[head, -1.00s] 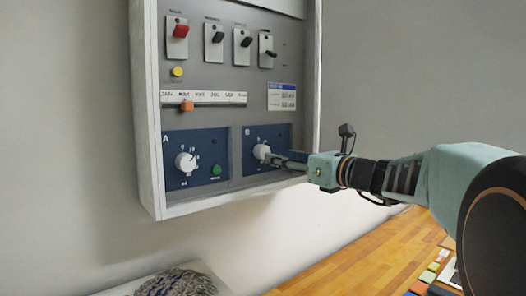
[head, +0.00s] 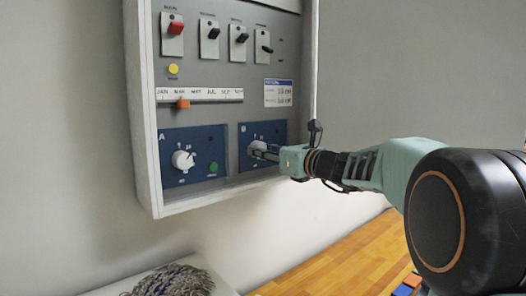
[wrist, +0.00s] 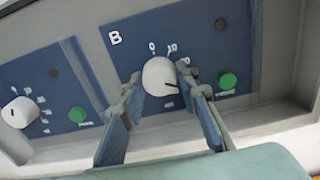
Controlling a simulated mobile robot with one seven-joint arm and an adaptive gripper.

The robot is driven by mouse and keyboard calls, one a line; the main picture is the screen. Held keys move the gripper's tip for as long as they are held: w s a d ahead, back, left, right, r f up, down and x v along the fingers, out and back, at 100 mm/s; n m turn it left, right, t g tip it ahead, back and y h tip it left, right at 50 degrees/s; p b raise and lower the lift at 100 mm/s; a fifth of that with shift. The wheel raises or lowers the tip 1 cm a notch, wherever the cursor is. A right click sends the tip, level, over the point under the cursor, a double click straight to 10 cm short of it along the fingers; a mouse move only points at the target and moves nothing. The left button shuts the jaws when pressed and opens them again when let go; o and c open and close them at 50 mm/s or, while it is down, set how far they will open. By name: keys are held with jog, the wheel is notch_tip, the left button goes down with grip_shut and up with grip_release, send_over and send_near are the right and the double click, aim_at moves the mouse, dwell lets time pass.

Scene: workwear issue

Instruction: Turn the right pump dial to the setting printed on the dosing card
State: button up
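The right pump dial is a white knob on the blue panel marked B; it shows in the wrist view (wrist: 158,77) and is partly covered in the head view (head: 257,147). My gripper (wrist: 159,72) has one fingertip against each side of the knob and appears shut on it. The knob's dark pointer line runs to the lower right, toward the right finger, which hides some scale numbers. The 0 and 10 marks show above the knob. The dosing card (head: 278,92) is white with a blue header, above panel B; its print is too small to read.
The left dial (head: 183,161) sits on panel A with a green button (head: 212,168). Another green button (wrist: 227,81) is right of the right finger. Several switches, a yellow button (head: 173,69) and an orange slider (head: 183,104) are above. The cabinet's raised rim (wrist: 280,119) runs below panel B.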

jog(key=c, duration=0.5)
jog(key=shift+f+b, duration=0.1)
jog(key=shift+b, duration=0.2)
jog(key=n+b, duration=0.2)
jog(key=b, duration=0.1)
jog(key=shift+f+n, duration=0.2)
jog(key=shift+n, duration=0.1)
jog(key=n+b, duration=0.4)
jog(key=b, duration=0.1)
jog(key=n+b, duration=0.4)
jog(key=shift+d+r+n+b, duration=0.1)
jog(key=shift+n+b, duration=0.3)
jog(key=n+b, duration=0.1)
jog(key=n, duration=0.1)
jog(key=n+b, duration=0.2)
jog(key=shift+w+r, duration=0.1)
jog(key=shift+r, duration=0.1)
jog(key=shift+r+n, duration=0.1)
jog(key=shift+n, duration=0.2)
